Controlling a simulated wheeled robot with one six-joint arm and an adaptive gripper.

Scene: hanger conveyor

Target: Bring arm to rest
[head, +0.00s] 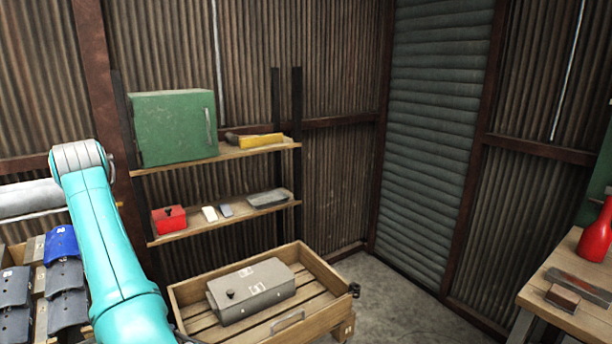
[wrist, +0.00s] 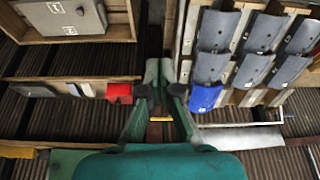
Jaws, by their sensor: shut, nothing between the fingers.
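My gripper (wrist: 160,91) shows in the wrist view, its two green fingers with dark tips pointing up the picture. It is shut and empty, and its fingers touch no object that I can see. The wrist picture is upside down compared with the head view. In the head view my teal arm rises at the left, and my gripper is out of sight there.
A wooden crate (head: 336,318) with a grey metal box (head: 262,292) stands at the bottom middle. Shelves (head: 226,217) hold a green cabinet (head: 175,127) and a red box (head: 169,220). Several grey pieces and a blue one (head: 61,243) lie at left. A workbench (head: 575,270) stands right.

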